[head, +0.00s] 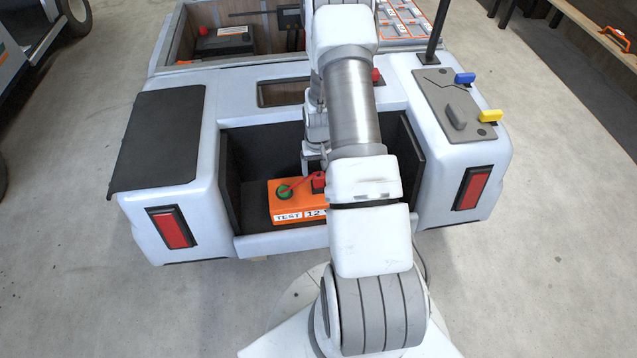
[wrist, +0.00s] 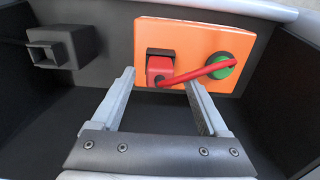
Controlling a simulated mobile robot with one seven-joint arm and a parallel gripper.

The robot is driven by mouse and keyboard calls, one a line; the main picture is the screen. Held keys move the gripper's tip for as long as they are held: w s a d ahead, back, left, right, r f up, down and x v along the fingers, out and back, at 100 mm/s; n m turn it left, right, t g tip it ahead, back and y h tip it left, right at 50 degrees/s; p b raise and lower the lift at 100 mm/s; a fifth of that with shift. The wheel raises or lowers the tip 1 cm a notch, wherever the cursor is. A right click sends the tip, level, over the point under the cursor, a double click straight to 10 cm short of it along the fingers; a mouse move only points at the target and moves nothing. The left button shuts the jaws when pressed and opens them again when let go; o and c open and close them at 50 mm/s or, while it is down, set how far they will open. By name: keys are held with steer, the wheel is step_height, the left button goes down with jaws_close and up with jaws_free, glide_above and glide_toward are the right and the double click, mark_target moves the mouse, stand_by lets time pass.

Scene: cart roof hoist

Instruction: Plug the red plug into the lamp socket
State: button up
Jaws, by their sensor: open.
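The red plug (wrist: 160,70) sits at a black holder on the orange test box (wrist: 181,36) in the wrist view. A red cable runs from it to a round green fitting (wrist: 222,66) on the box. In the head view the red plug (head: 319,182) shows beside my arm, on the orange box (head: 290,211). A dark square socket (wrist: 52,46), possibly the lamp socket, is on the dark wall at left in the wrist view; my arm seems to hide it in the head view. My gripper (wrist: 158,80) is open, its fingertips on either side of the plug in the picture, apparently not touching it.
The box stands in a dark recess (head: 248,170) of the white cart, with side walls close around. Red lamps (head: 173,229) flank the recess. A grey panel with blue and yellow levers (head: 489,116) is at right.

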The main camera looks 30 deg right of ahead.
step_height(320, 180, down, 2)
steer(key=shift+f, duration=0.1)
jaws_close()
stand_by(0.4)
steer(key=shift+r, duration=0.2)
